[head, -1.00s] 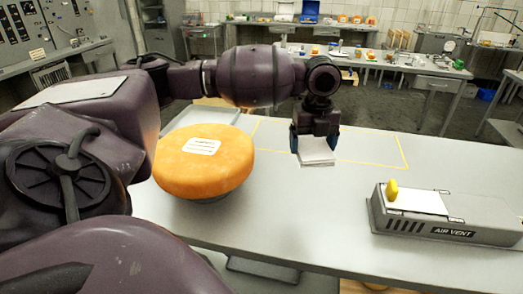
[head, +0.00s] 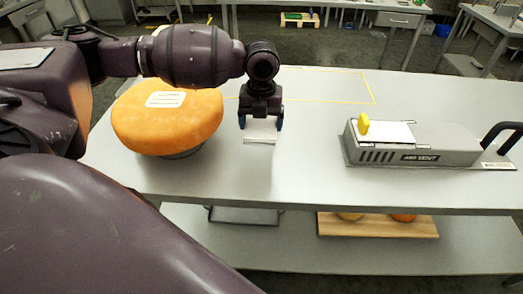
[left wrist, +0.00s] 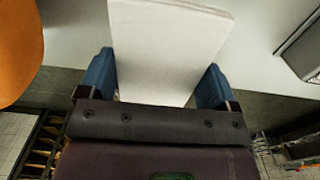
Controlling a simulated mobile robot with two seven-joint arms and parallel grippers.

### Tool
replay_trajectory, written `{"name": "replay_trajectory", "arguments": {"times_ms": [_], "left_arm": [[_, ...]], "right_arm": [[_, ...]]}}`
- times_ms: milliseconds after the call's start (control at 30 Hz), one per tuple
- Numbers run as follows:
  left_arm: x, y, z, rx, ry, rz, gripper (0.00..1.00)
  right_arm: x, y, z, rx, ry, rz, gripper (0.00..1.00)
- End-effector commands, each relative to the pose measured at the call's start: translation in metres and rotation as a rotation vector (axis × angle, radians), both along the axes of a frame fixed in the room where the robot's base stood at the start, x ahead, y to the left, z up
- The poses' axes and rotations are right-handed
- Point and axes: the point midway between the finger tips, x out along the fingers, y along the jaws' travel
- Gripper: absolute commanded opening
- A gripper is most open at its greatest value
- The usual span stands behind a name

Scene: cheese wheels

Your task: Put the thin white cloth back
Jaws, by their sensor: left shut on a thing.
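A folded white cloth (head: 261,134) hangs flat and level between the fingers of my left gripper (head: 262,122), over the grey table (head: 310,165). In the left wrist view the cloth (left wrist: 170,45) is a pale slab between the two blue fingertips (left wrist: 157,82). I cannot tell whether its far end touches the table. My right gripper is not in view.
A big orange cheese wheel (head: 168,122) with a white label stands left of my gripper. A yellow outline (head: 372,92) marks the table's back. A lower shelf holds a wooden board (head: 377,226).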

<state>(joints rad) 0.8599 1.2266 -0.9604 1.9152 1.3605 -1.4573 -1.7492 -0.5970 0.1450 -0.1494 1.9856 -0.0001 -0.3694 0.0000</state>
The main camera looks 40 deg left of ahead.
Motion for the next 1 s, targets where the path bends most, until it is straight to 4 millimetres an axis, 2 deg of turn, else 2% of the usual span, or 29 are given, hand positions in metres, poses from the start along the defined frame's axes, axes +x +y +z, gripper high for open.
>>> {"name": "replay_trajectory", "arguments": {"times_ms": [33,133,467,800,1000], "left_arm": [[0.000,0.000,-0.013,0.000,0.004,0.000,0.62],[0.000,0.000,-0.030,-0.001,0.003,0.001,0.62],[0.000,0.000,-0.051,0.000,0.000,0.000,0.62],[0.000,0.000,-0.100,-0.001,0.002,0.001,0.62],[0.000,0.000,-0.102,0.001,-0.001,0.000,0.62]], "right_arm": [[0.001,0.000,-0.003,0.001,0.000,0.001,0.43],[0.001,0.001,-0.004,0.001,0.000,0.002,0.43],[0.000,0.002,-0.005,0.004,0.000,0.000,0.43],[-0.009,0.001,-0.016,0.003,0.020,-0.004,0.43],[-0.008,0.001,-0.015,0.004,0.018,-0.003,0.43]]}}
